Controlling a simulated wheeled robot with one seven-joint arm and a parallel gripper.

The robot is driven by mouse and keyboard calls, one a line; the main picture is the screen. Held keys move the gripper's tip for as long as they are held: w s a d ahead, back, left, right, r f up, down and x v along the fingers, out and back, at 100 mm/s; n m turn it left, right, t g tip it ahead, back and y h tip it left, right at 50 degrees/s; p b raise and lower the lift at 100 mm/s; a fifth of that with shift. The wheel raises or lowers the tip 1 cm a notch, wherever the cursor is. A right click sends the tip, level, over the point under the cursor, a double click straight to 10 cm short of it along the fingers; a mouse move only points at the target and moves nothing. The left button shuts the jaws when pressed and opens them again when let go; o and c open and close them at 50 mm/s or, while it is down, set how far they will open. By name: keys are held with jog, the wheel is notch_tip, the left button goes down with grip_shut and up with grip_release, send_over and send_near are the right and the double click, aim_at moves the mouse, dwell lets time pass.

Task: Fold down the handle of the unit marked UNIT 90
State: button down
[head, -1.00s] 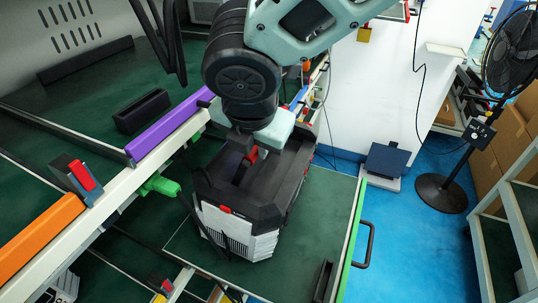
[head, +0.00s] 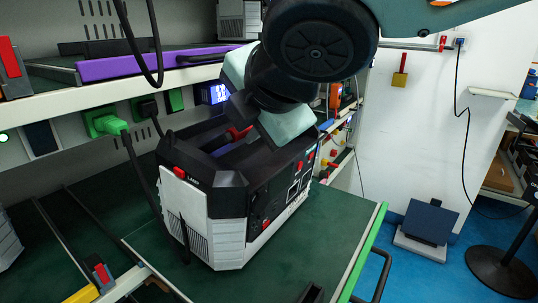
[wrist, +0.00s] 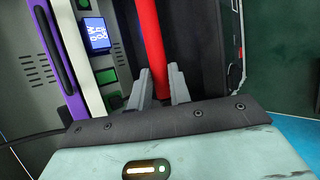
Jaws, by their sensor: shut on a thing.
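A black and white unit (head: 215,200) stands on a green pull-out shelf (head: 330,215). A red handle (head: 239,133) shows at its top, partly hidden by my gripper (head: 243,122). In the wrist view the handle (wrist: 148,35) is a long red bar passing between the two grey fingers of my gripper (wrist: 157,88), which is shut on it. A lit blue display (head: 216,93) is on the rack behind the unit; it also shows in the wrist view (wrist: 97,33). I cannot read its text, and no UNIT 90 marking is legible on the unit.
A green plug (head: 104,122) with a black cable sits in the rack's front, left of the unit. A purple bar (head: 150,64) edges the shelf above. The green-edged shelf has a black pull handle (head: 374,275) at right. Blue floor lies beyond.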

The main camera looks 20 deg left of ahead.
aim_at(258, 174)
jog(key=shift+s+d+f+m+t+y+b, duration=0.2)
jog(key=shift+f+y+b, duration=0.4)
jog(key=shift+b, duration=1.65)
jog(key=shift+w+d+f+m+t+y+b, duration=0.1)
jog(key=shift+d+f+t+y+b, duration=0.4)
jog(key=shift+b, duration=1.7)
jog(key=f+y+b, duration=0.1)
jog(key=f+b, duration=0.1)
jog(key=b, duration=0.7)
jog(key=shift+s+m+t, duration=0.15)
jog(key=shift+m+t, duration=0.15)
jog(key=shift+t, duration=0.1)
jog(key=b, duration=0.3)
jog(key=y+b, duration=0.1)
jog(key=b, duration=0.2)
jog(key=shift+f+t+y, duration=0.25)
jog(key=shift+t+y, duration=0.05)
jog(key=shift+m+t+y+b, duration=0.3)
jog(key=shift+m+b, duration=0.1)
jog(key=shift+b, duration=0.9)
jog(key=shift+r, duration=0.1)
jog(key=c, duration=1.3)
grip_release()
